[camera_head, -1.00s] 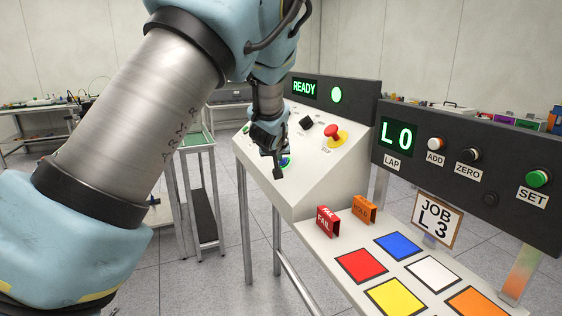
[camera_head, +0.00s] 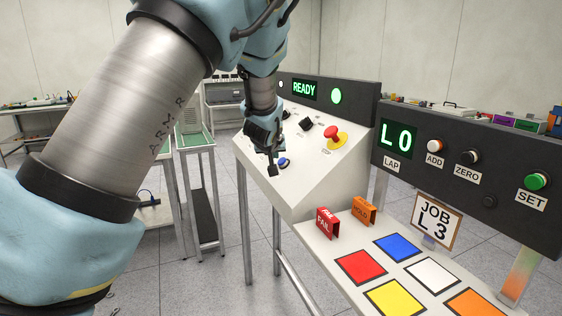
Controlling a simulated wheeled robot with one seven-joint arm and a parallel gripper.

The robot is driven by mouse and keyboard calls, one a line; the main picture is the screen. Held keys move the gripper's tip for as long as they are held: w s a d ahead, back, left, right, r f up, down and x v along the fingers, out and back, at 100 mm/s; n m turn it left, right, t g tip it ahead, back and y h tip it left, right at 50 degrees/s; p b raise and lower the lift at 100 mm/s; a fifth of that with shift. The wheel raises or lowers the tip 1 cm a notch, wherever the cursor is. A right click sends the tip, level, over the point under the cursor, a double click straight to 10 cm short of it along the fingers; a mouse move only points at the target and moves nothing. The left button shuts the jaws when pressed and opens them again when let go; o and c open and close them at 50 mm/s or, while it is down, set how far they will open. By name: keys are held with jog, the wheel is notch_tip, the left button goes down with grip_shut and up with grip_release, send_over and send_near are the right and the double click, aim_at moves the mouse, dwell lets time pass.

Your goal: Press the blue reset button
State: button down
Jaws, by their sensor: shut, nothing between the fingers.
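The blue button (camera_head: 284,162) sits on the white sloped face of the control console (camera_head: 300,185), near its lower left. My gripper (camera_head: 272,171) is shut and empty, pointing down at the console face. Its tip is just left of the blue button in the picture and covers a little of that area. I cannot tell whether the tip touches the face. The console's display (camera_head: 304,89) reads READY, and a green lamp (camera_head: 336,96) beside it is lit.
A red mushroom button (camera_head: 333,132) on a yellow base and a black knob (camera_head: 306,124) share the console face. At right, a dark panel (camera_head: 480,180) reads L0. My arm fills the left.

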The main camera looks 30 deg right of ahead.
jog(key=shift+r, duration=0.1)
jog(key=a+r+p, duration=0.1)
jog(key=r, duration=0.1)
jog(key=a+r, duration=0.1)
jog(key=a, duration=0.1)
jog(key=shift+w+a+r+p, duration=0.1)
jog(key=shift+w+r+p, duration=0.1)
jog(key=shift+r+p, duration=0.15)
jog(key=shift+a, duration=0.1)
dwell(0.6)
jog(key=s+a+f+n+g+y, duration=0.1)
jog(key=a+f+n+y, duration=0.1)
jog(key=a, duration=1.1)
jog(key=a+f+n+g+y, duration=0.1)
jog(key=a+f+g+y, duration=0.15)
jog(key=a, duration=0.95)
jog(key=s+a+f+g+y, duration=0.1)
jog(key=s+a+g, duration=0.1)
jog(key=s+a, duration=0.6)
jog(key=s+a+f+n+g, duration=0.1)
jog(key=s+a+f, duration=0.1)
jog(key=s+a, duration=0.7)
jog(key=shift+s+a+n+g+y, duration=0.3)
jog(key=shift+a+g+y, duration=0.05)
jog(key=shift+a, duration=0.15)
jog(key=c, duration=1.6)
grip_release()
